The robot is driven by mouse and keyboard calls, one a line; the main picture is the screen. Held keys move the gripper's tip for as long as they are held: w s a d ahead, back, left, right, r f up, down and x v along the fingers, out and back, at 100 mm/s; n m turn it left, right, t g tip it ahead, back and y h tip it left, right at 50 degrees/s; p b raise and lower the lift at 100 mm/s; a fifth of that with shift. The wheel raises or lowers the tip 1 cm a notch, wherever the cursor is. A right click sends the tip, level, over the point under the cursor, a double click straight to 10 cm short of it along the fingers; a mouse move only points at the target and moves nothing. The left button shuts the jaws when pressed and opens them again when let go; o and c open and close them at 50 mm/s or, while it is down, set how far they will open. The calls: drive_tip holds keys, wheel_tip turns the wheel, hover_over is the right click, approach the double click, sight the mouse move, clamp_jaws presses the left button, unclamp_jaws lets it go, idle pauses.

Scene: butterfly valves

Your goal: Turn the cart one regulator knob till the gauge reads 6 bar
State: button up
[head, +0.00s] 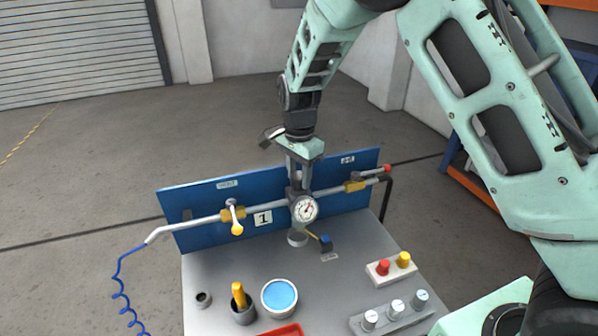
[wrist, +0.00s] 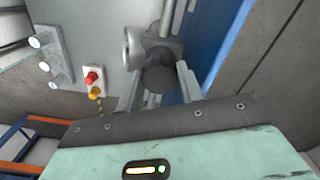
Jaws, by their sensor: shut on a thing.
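The regulator (head: 303,192) sits on the pipe in front of the blue panel of the cart marked 1. Its round white gauge (head: 305,208) faces the head camera, but the scale is too small to read. My gripper (head: 299,180) points down from above, with its fingers at the top of the regulator. In the wrist view the dark round regulator knob (wrist: 159,79) lies between the two fingers, and my gripper is shut on it. The gauge shows there only from the side (wrist: 132,47).
The grey cart top (head: 215,270) carries a blue-filled cup (head: 279,297), a holder with a yellow tool (head: 241,303), and a red-and-yellow button box (head: 391,268).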

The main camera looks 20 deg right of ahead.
sight(299, 176)
drive_tip(key=shift+w, duration=0.1)
idle(0.4)
drive_tip(key=o, duration=1)
wheel_tip(299, 176, up, 18)
drive_tip(key=b, duration=0.3)
drive_tip(key=shift+f+b, duration=0.25)
drive_tip(key=shift+b, duration=0.1)
drive_tip(key=s+a+f+n+b, duration=0.1)
drive_tip(key=s+a+f+n, duration=0.1)
drive_tip(key=s+a+n, duration=0.3)
drive_tip(key=s+f+n+y, duration=0.1)
drive_tip(key=s+f+n, duration=0.15)
drive_tip(key=s, duration=0.45)
drive_tip(key=s+a+f+n+b, duration=0.1)
drive_tip(key=s+a+f+n, duration=0.15)
drive_tip(key=s, duration=0.35)
drive_tip(key=s+f+n, duration=0.3)
drive_tip(key=s+n, duration=0.2)
drive_tip(key=s, duration=0.3)
drive_tip(key=s+d+f+n, duration=0.1)
drive_tip(key=s+f+n, duration=0.2)
drive_tip(key=s+n, duration=0.3)
drive_tip(key=shift+s+f, duration=0.3)
drive_tip(key=shift+s, duration=0.6)
